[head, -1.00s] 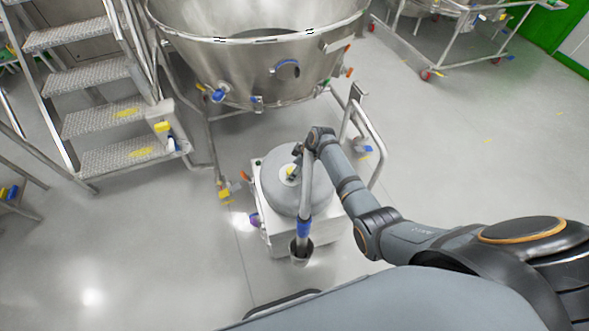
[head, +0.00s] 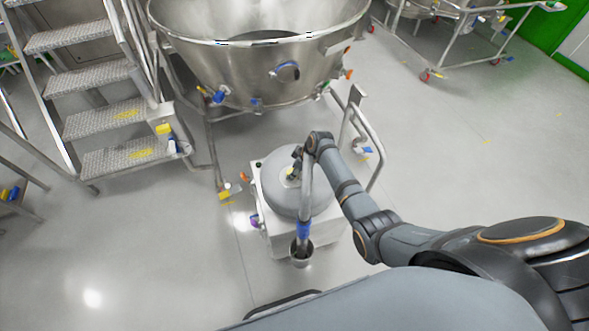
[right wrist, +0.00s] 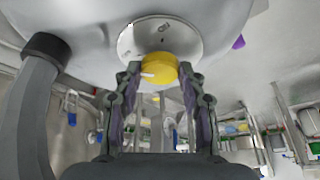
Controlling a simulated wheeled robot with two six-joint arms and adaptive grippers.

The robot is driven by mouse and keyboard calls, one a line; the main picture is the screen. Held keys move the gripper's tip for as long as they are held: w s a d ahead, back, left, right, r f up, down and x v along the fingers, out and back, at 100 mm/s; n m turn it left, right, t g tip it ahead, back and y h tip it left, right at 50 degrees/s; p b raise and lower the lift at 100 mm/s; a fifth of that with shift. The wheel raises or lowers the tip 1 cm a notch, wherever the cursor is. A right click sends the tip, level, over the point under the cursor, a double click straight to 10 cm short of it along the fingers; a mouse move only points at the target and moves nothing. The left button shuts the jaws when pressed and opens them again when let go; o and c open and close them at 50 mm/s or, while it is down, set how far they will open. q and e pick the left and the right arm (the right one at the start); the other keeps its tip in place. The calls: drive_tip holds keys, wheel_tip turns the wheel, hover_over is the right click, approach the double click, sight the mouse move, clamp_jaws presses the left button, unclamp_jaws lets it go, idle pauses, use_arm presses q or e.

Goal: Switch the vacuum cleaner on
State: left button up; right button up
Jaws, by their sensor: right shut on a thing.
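The vacuum cleaner (head: 275,205) stands on the floor below the big steel bowl. It has a grey round top and a pale boxy base. In the right wrist view, a yellow knob (right wrist: 159,69) sits on a pale round plate with small dark marks, too small to read for sure. My right gripper (head: 294,171) reaches down onto the vacuum's top. In its wrist view, the gripper (right wrist: 159,80) has its two fingers on either side of the knob, shut on it. In the head view the gripper largely hides the knob. My left gripper is not in view.
A grey hose (right wrist: 30,105) runs close beside the gripper. The steel bowl (head: 265,65) on its frame stands just behind the vacuum, with a bent tube rail (head: 372,135) at its right. Metal steps (head: 105,120) are at the left.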

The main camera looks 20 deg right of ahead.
drive_tip(key=shift+s+a+r+m+t+h+p, duration=0.1)
drive_tip(key=shift+r+m+t+h+p, duration=0.1)
drive_tip(key=shift+m+p, duration=0.4)
drive_tip(key=shift+a+r+m+t+h+p, duration=0.1)
drive_tip(key=shift+m+h+p, duration=0.1)
drive_tip(key=shift+m+p, duration=0.4)
drive_tip(key=shift+f+m+h+p, duration=0.1)
drive_tip(key=shift+m+h+p, duration=0.2)
drive_tip(key=shift+m+p, duration=0.45)
drive_tip(key=m+h+p, duration=0.1)
drive_tip(key=m, duration=0.2)
drive_tip(key=shift+a+f+t, duration=0.1)
drive_tip(key=shift+t, duration=0.2)
drive_tip(key=shift+m+h+p, duration=0.3)
drive_tip(key=shift+m, duration=0.55)
drive_tip(key=shift+a+f+m+h, duration=0.15)
drive_tip(key=shift+m+h, duration=0.25)
drive_tip(key=shift+m, duration=0.6)
drive_tip(key=shift+m+h+b, duration=0.3)
drive_tip(key=shift+m+h, duration=0.1)
drive_tip(key=shift+m, duration=0.4)
drive_tip(key=shift+a+m+g+h+b, duration=0.15)
drive_tip(key=shift+m+h+b, duration=0.35)
drive_tip(key=shift+m, duration=0.65)
drive_tip(key=shift+m+g+h+b, duration=0.25)
drive_tip(key=shift+m+b, duration=0.45)
drive_tip(key=shift+m, duration=0.45)
